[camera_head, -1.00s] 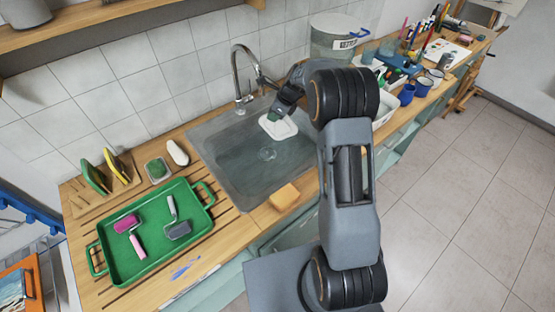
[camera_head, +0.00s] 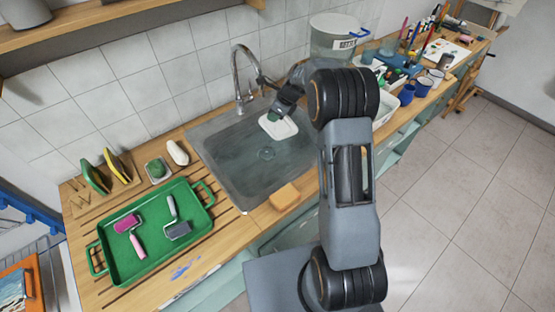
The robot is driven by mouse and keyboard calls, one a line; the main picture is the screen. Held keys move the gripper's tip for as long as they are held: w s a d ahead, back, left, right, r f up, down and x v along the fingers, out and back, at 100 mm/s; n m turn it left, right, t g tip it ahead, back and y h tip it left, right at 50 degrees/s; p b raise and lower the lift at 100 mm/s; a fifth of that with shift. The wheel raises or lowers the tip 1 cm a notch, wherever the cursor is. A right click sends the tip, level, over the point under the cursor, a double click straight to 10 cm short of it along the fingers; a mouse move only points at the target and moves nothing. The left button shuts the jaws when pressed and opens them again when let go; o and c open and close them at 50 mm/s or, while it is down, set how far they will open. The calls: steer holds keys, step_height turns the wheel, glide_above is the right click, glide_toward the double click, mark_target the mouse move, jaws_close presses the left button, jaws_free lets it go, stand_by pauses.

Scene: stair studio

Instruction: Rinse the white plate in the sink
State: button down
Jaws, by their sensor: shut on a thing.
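The white plate (camera_head: 284,128) is a small, rounded square held over the right part of the grey sink (camera_head: 225,160). My gripper (camera_head: 276,116) is shut on the plate at its far left edge, and my wrist partly covers that end. The fingertips are small and partly hidden. The curved metal faucet (camera_head: 236,70) stands at the back of the sink, left of my gripper. I cannot tell whether water runs onto the plate.
A sponge (camera_head: 285,196) sits at the sink's front edge. Blue cups (camera_head: 406,95) and a large bucket (camera_head: 330,45) stand at right.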

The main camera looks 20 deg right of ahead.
steer(key=shift+r, duration=0.1)
step_height(320, 180, up, 2)
steer(key=shift+r+p, duration=0.25)
steer(key=shift+p, duration=0.85)
steer(key=shift+r, duration=0.7)
